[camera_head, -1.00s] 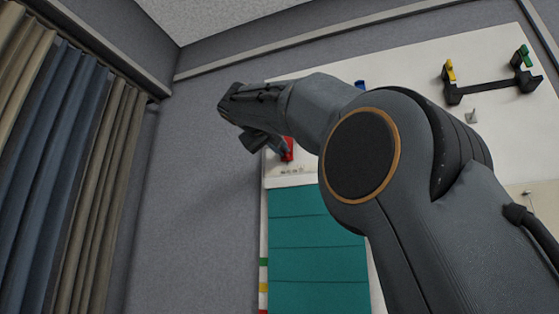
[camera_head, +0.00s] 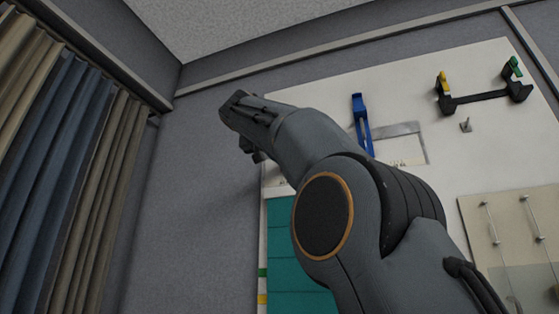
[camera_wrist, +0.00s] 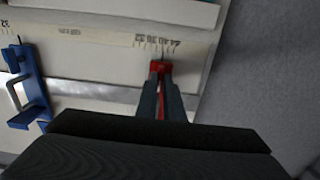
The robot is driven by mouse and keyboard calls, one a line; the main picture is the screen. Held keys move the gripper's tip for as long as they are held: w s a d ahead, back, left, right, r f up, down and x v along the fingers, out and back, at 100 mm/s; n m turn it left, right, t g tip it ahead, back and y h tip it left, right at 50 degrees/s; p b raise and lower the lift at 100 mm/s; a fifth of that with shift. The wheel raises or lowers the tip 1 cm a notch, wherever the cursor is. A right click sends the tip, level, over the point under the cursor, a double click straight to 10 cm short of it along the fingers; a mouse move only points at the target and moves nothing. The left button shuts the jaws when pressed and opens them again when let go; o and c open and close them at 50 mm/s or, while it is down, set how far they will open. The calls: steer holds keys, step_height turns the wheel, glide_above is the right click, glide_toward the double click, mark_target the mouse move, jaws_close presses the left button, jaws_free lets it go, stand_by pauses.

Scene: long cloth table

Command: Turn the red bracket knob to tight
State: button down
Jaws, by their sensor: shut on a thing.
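In the wrist view the red bracket knob (camera_wrist: 161,66) is at the upper middle, beside a pale printed scale on the white board. My gripper (camera_wrist: 160,84) has its two dark fingers closed on the red part, with a thin red strip showing between them. The fingers partly cover the knob, and I cannot read which way it is turned. In the head view my wrist (camera_head: 262,118) reaches up and left to the board's left edge; the fingertips and red knob are hidden there.
A blue bracket (camera_head: 361,122) is on the white board (camera_head: 305,97) right of my wrist; it also shows in the wrist view (camera_wrist: 32,92). Black holders (camera_head: 485,97) with yellow and green tops are at upper right. Teal panels (camera_head: 285,245) lie below. Curtains (camera_head: 65,160) hang left.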

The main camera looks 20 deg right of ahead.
stand_by(0.3)
steer(key=c, duration=2.2)
jaws_free()
steer(key=shift+o, duration=0.2)
steer(key=b+v, duration=0.2)
steer(key=v, duration=0.5)
steer(key=shift+s+a, duration=0.2)
steer(key=shift+s, duration=0.05)
steer(key=shift+a, duration=0.1)
